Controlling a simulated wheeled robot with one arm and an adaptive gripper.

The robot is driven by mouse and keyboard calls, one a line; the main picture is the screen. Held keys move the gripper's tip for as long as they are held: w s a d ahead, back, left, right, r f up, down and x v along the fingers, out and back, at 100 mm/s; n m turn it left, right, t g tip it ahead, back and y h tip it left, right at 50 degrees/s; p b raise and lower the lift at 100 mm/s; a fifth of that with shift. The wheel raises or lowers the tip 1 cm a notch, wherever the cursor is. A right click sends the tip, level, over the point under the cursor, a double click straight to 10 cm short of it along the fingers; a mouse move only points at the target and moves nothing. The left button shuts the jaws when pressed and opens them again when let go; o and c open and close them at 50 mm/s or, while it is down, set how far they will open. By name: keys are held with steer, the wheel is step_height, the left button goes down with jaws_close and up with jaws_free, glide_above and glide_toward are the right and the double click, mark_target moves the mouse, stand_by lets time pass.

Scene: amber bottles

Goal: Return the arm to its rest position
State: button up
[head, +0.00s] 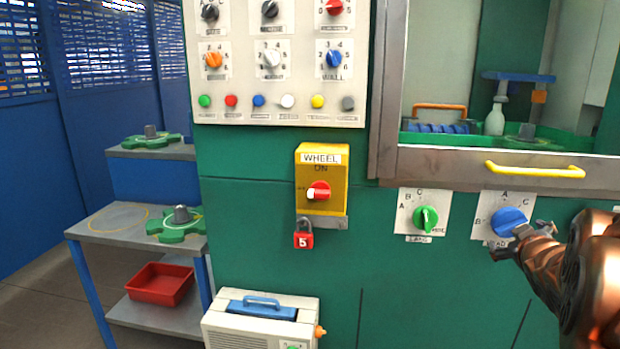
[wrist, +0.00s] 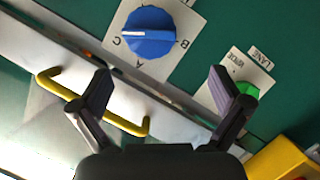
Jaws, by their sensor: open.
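My gripper (head: 520,240) is at the right of the head view, in front of the green panel, with my copper-coloured arm behind it. In the wrist view my gripper (wrist: 160,92) has its two dark fingers wide apart, with nothing between them. A blue knob (head: 509,221) on a white plate is just beyond the fingers, and the fingers partly cover its plate in the head view. It also shows in the wrist view (wrist: 150,33), apart from the fingertips, its white line towards C. A green knob (head: 425,219) is to its left, partly behind one finger in the wrist view (wrist: 246,91).
A yellow handle (head: 532,170) sticks out below the window, close above my gripper. Left of it are a yellow switch box (head: 322,178) with a red knob and a red padlock (head: 303,235). A white case (head: 262,320) stands below. A shelf (head: 110,225) is at the left.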

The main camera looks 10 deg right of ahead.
steer(key=s+a+r+m+g+y+p, duration=0.1)
steer(key=s+a+g+y+p, duration=0.1)
steer(key=s+a+g+p, duration=0.45)
steer(key=s+a+r+m+g+y+p, duration=0.15)
steer(key=s+a+p, duration=0.4)
steer(key=a, duration=0.85)
steer(key=s+a+r+g+y+p, duration=0.2)
steer(key=s+a+g+p, duration=0.1)
steer(key=s+a, duration=0.5)
steer(key=s+a+r+n+g+y+p, duration=0.1)
steer(key=s+a+r+g+y+p, duration=0.1)
steer(key=s+a+p, duration=0.4)
steer(key=s+a+g, duration=0.1)
steer(key=s+a, duration=0.1)
steer(key=s, duration=0.1)
steer(key=shift+s+a, duration=0.15)
